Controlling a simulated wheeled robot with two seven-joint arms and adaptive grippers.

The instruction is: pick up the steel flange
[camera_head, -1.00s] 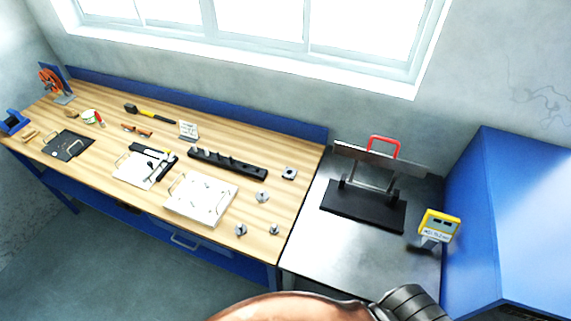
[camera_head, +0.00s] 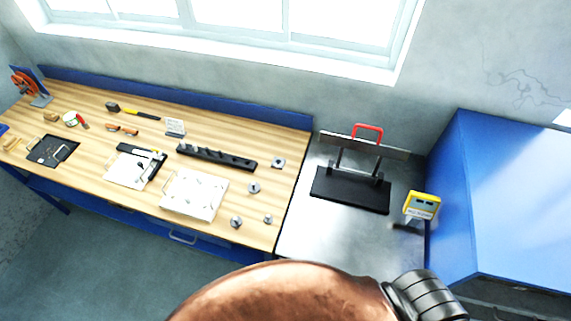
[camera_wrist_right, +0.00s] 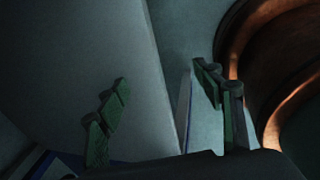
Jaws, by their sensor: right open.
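Several small grey metal parts stand on the right end of the wooden bench in the head view. One with a round base and raised middle (camera_head: 254,188) looks like a flange. Two more small parts stand nearer the front edge (camera_head: 236,222) and (camera_head: 267,218), and a squarish one (camera_head: 279,162) lies farther back. They are too small to tell surely which is the steel flange. My right gripper (camera_wrist_right: 160,95) shows in the right wrist view, open with nothing between its fingers. No metal part shows there. My left gripper is out of view.
A white plate with handles (camera_head: 194,194) and a black block rack (camera_head: 216,157) lie left of the metal parts. On the steel table to the right are a black stand with a red handle (camera_head: 350,190) and a yellow device (camera_head: 421,206). A blue cabinet (camera_head: 500,200) stands at right.

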